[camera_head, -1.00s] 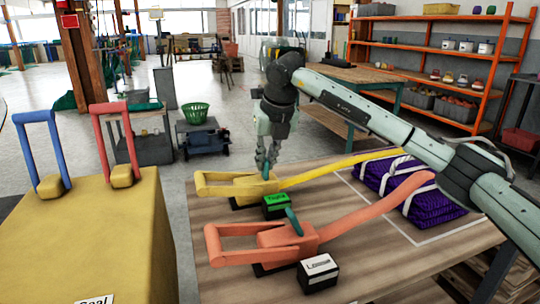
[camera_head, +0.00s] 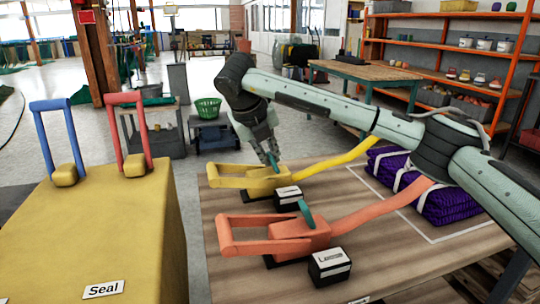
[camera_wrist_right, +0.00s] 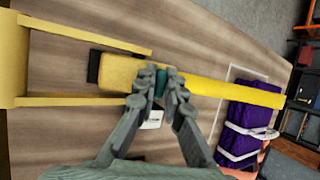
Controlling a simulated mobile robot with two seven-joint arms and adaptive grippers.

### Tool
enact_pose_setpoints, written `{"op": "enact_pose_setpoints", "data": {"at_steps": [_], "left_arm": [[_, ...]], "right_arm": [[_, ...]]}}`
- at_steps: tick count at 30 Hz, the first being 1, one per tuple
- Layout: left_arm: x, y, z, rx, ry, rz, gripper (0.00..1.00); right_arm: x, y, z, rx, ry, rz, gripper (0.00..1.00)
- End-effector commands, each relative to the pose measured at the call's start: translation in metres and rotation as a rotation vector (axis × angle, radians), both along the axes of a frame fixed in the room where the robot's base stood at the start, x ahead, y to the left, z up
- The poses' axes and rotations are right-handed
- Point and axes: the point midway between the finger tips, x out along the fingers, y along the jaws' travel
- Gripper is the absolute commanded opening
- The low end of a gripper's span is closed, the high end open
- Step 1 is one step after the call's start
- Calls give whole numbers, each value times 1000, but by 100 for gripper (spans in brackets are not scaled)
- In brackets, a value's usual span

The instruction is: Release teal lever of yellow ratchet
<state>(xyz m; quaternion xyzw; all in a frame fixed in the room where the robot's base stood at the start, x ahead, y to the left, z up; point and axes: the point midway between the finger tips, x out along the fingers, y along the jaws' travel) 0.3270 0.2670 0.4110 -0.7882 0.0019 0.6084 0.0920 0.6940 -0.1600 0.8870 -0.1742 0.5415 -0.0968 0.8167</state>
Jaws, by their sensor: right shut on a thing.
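The yellow ratchet (camera_head: 260,182) lies on the wooden table with its yellow strap (camera_head: 345,156) running right to the purple net bundle (camera_head: 450,203). Its small teal lever (camera_head: 273,161) stands at the ratchet body, partly hidden by my fingers. My right gripper (camera_head: 270,157) comes down from above, shut on the teal lever. In the right wrist view, the fingertips (camera_wrist_right: 159,78) close around the teal lever (camera_wrist_right: 161,84) on the yellow ratchet (camera_wrist_right: 118,73). A small box with a white face (camera_head: 288,196) sits in front of this ratchet. My left gripper is not in view.
A coral ratchet (camera_head: 294,233) with its own teal lever (camera_head: 306,211) lies nearer, with a labelled box (camera_head: 329,265) before it. At left, a yellow block (camera_head: 100,235) carries a blue handle (camera_head: 55,140) and a red handle (camera_head: 128,130).

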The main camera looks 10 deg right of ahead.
Motion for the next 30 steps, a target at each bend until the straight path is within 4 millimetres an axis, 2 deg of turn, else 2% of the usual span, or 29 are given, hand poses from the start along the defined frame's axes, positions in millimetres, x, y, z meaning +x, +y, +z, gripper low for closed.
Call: {"op": "enact_pose_setpoints", "data": {"at_steps": [7,8,12,23,26,30], "left_arm": [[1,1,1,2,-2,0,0],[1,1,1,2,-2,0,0],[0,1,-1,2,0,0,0],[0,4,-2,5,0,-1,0],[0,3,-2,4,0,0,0],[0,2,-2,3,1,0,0]], "right_arm": [[1,0,1,1,-5,1,0],[1,0,1,1,-5,1,13],[1,0,1,1,-3,2,30],[-1,2,4,2,-1,1,30],[-6,6,15,2,-2,3,30],[-17,16,39,3,-5,4,30]]}}
